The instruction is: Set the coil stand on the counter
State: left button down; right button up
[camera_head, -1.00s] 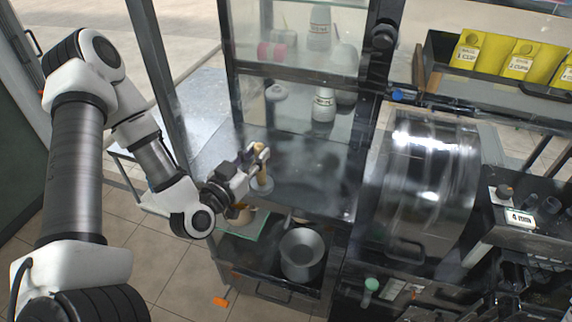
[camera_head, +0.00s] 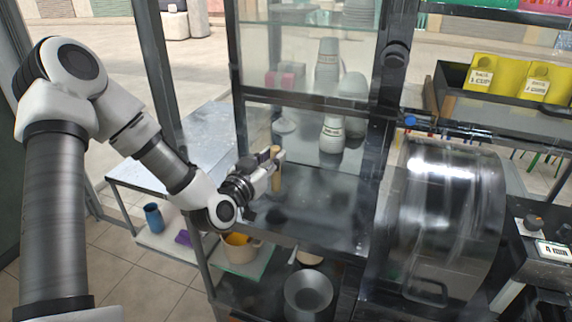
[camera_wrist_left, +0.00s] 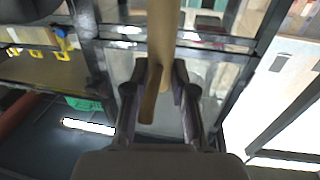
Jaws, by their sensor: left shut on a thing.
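My left gripper (camera_head: 277,160) is shut on an upright light wooden post, which I take to be the coil stand (camera_head: 276,178). In the left wrist view the post (camera_wrist_left: 161,40) runs up between the two fingers (camera_wrist_left: 160,95). The gripper and post are at the left part of the dark, shiny counter (camera_head: 320,205), in front of the glass case. I cannot tell whether the stand's foot touches the counter or hangs above it. My right gripper is not in view.
A glass-fronted case (camera_head: 300,100) with stacked cups stands behind the counter. A large shiny metal drum (camera_head: 445,220) is at the right. Below are a metal pot (camera_head: 308,292) and a tan container (camera_head: 240,250). A metal side table (camera_head: 200,140) is at the left.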

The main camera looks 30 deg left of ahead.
pick_arm(q)
jog(key=w+f+p, duration=0.1)
jog(key=w+f, duration=0.3)
jog(key=w, duration=0.3)
jog(key=shift+a+f+p, duration=0.2)
jog(key=shift+a+p, duration=0.15)
jog(key=c, duration=1)
grip_release()
jog(key=shift+o, duration=0.2)
jog(key=shift+r, duration=0.15)
jog(key=s+d+b, duration=0.1)
jog(key=s, duration=1.1)
